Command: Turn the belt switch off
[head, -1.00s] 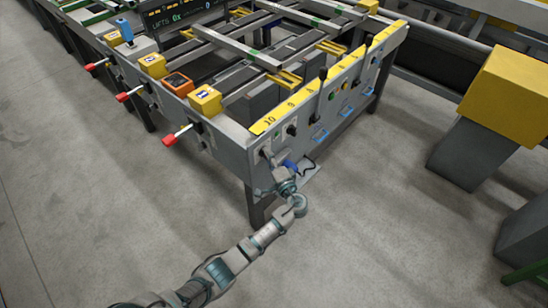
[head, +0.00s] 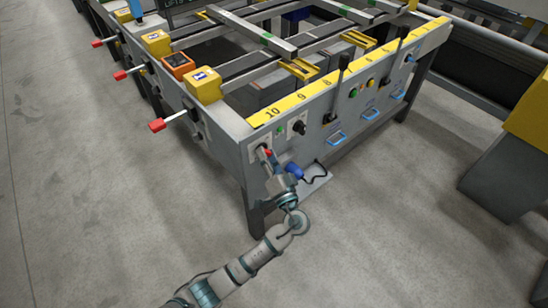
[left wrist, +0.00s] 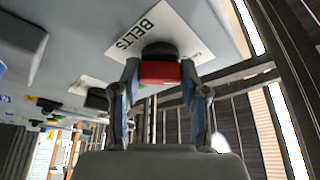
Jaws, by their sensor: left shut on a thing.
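The belt switch (left wrist: 160,73) is a red block on a dark round base, on a white plate (left wrist: 137,32) lettered "BELTS". In the head view the red switch (head: 268,153) sits on the front panel's left end, under the number 10. My left gripper (left wrist: 163,86) is shut on the red switch, one finger on each side of it. In the head view my left gripper (head: 272,165) reaches up to the panel from below and partly covers the switch. My right gripper is in neither view now.
To the right on the panel is a black knob (head: 299,128), then a lever (head: 340,82) and blue handles (head: 337,138). A blue object (head: 294,170) with a black cable is close beside my gripper. Red-tipped levers (head: 158,125) stick out on the left side. The floor in front is clear.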

